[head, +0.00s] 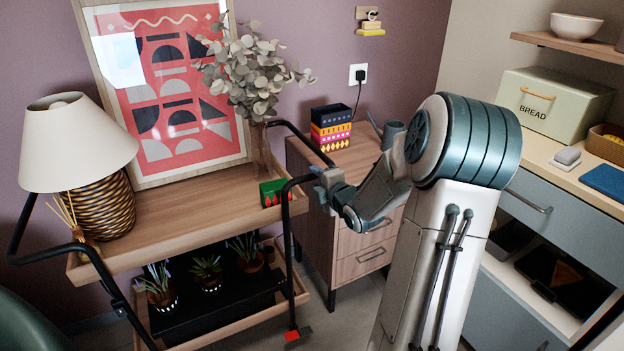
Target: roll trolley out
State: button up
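The trolley (190,227) has two wooden shelves in a black tube frame and stands against the purple wall. Its right-hand handle (300,133) loops up at the trolley's right end. My gripper (321,174) is at the near bend of this handle, its fingertips at or against the black tube. The fingers are small here and partly hidden, so I cannot tell whether they are closed on it. A red-tipped piece (292,337) shows at the foot of the near right leg.
The trolley carries a lamp (75,150), framed picture (170,90), leafy vase (260,150), green box (274,192) and, below, potted plants (205,270). A wooden drawer cabinet (365,250) stands close on its right. Some grey floor (255,335) shows in front.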

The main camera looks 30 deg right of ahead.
aim_at(314, 178)
jog(key=shift+x, duration=1.65)
grip_shut()
jog(key=shift+a, duration=0.1)
